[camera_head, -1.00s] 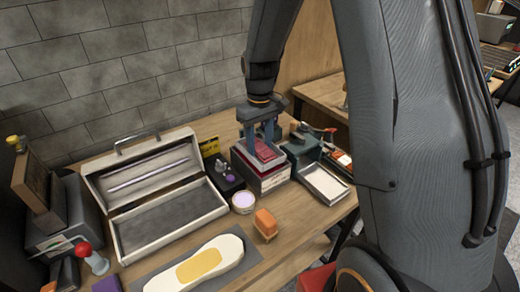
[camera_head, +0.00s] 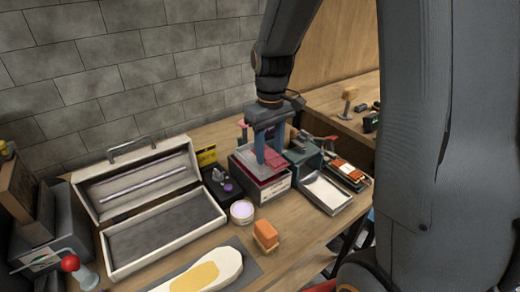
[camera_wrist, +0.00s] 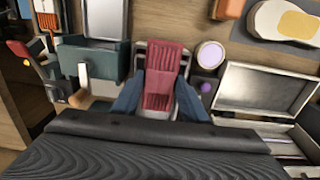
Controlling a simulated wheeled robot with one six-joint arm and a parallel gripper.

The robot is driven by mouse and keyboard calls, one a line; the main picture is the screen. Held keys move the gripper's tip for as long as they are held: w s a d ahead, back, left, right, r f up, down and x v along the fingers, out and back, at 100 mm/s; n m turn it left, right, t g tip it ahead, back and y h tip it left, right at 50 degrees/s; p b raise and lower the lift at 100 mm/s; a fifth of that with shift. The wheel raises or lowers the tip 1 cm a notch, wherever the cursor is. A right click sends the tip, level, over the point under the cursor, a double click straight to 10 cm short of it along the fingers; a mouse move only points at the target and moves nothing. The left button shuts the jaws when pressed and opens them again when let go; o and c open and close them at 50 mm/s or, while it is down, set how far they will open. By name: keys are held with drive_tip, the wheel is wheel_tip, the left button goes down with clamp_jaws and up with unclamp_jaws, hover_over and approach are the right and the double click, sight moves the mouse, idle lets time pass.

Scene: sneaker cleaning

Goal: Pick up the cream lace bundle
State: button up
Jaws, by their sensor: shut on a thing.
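My gripper (camera_head: 268,158) points down over an open box (camera_head: 277,189) near the right end of the workbench. In the wrist view its two fingers (camera_wrist: 159,103) are closed on the sides of a dark red ribbed bundle (camera_wrist: 158,88). The red bundle (camera_head: 273,157) also shows between the fingers in the head view, at or just above the box's rim. I see no bundle that is clearly cream; the fingers and the red bundle hide part of the box's inside.
Left of the box stand a round lilac-topped tin (camera_head: 242,211) and an open toolbox (camera_head: 165,232). An orange brush (camera_head: 265,235) and a pale sneaker (camera_head: 212,270) lie in front. A shallow tray (camera_head: 326,193) and a green-grey container (camera_head: 303,157) stand close on the right.

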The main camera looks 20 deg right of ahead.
drive_tip(key=s+d+b, duration=0.2)
drive_tip(key=s+d, duration=0.2)
drive_tip(key=s, duration=0.8)
drive_tip(key=shift+b, duration=0.3)
